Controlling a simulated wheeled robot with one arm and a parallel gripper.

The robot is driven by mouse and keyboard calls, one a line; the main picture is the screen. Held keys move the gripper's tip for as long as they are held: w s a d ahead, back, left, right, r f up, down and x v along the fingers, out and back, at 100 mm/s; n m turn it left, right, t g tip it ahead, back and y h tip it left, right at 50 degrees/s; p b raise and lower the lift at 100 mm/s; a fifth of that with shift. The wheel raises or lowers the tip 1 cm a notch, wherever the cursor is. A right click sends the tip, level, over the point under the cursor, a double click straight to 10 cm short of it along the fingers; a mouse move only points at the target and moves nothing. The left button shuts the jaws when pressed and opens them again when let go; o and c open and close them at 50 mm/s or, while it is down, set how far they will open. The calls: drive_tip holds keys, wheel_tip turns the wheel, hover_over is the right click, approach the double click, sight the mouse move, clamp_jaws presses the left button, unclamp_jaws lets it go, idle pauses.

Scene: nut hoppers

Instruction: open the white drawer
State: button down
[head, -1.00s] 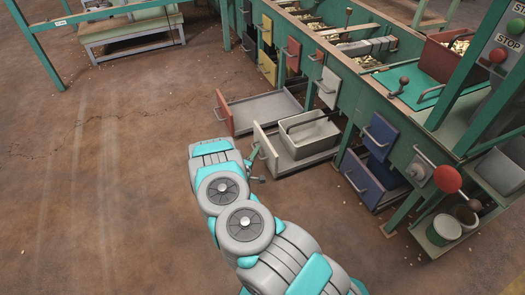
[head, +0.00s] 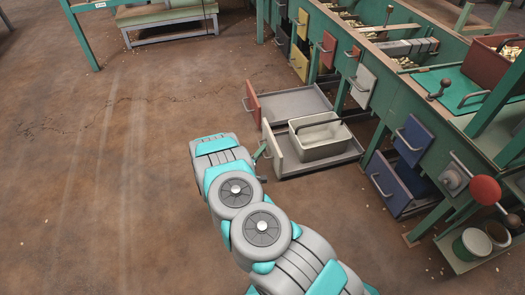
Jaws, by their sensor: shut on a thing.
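The white drawer (head: 272,147) is at the middle right of the head view. It is pulled well out of the green frame, with its pale front panel facing left. A light grey bin (head: 338,149) with a dark handle sits inside it. My gripper (head: 261,160) is at the outer face of the front panel, shut on the drawer's handle. My wrist partly hides the fingers and the handle.
A red-fronted drawer (head: 252,102) stands open just behind the white one. A blue-fronted drawer (head: 387,181) stands partly open on the near side. A shut white panel (head: 362,86) is higher up. The brown floor (head: 100,190) to the left is clear.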

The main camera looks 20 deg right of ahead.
drive_tip(key=c, duration=0.9)
unclamp_jaws()
drive_tip(key=shift+p+v, duration=0.3)
drive_tip(key=shift+v, duration=3.6)
